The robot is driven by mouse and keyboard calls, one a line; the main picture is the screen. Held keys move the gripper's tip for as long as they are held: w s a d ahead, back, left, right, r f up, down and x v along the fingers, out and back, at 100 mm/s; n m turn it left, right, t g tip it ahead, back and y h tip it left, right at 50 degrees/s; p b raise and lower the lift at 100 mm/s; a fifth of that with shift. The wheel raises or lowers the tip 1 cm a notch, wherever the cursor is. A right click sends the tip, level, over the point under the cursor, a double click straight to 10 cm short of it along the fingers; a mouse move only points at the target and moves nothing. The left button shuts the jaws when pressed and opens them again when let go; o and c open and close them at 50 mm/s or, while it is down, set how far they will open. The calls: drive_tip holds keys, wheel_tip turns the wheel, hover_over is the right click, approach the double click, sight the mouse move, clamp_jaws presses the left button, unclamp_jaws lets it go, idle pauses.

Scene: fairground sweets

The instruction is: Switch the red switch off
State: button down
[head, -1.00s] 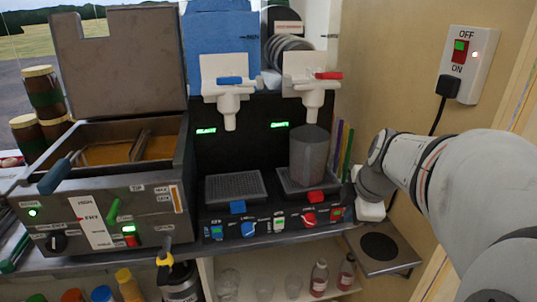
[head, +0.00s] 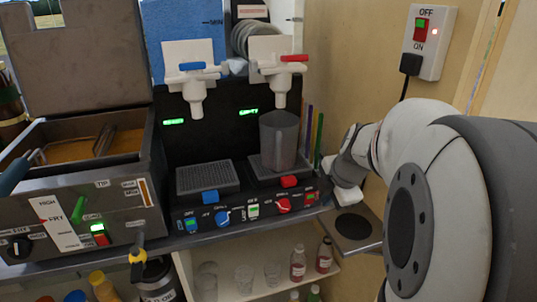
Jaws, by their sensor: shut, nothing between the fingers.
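A small red switch (head: 310,198) with a lit face sits at the right end of the front panel of the black two-tap drink machine (head: 228,142). Its exact rocker position is too small to tell. A blue-green lit switch (head: 190,225) is at the panel's left end. My gripper (head: 346,197) is shut and empty, just right of the red switch and apart from it in the picture. Its fingertips are small and partly hidden by my wrist.
A grey cup (head: 279,140) stands on the machine's right drip tray. The fryer (head: 80,190) stands at left with its own red and green switch (head: 100,235). A small shelf plate (head: 352,236) lies below my gripper. Bottles (head: 298,258) and glasses stand on the lower shelf.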

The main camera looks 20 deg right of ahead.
sight(315, 196)
drive_tip(key=shift+w+a+f+p, duration=0.1)
drive_tip(key=shift+w+f+p, duration=0.05)
drive_tip(key=shift+w+f, duration=0.8)
drive_tip(key=shift+w+f+p, duration=0.1)
drive_tip(key=shift+w+f, duration=0.6)
drive_tip(key=shift+w, duration=0.5)
drive_tip(key=shift+w+a+f+p, duration=0.1)
drive_tip(key=shift+w+f+p, duration=0.05)
drive_tip(key=shift+w+f, duration=0.8)
drive_tip(key=shift+w+d+r, duration=0.1)
drive_tip(key=shift+r, duration=0.05)
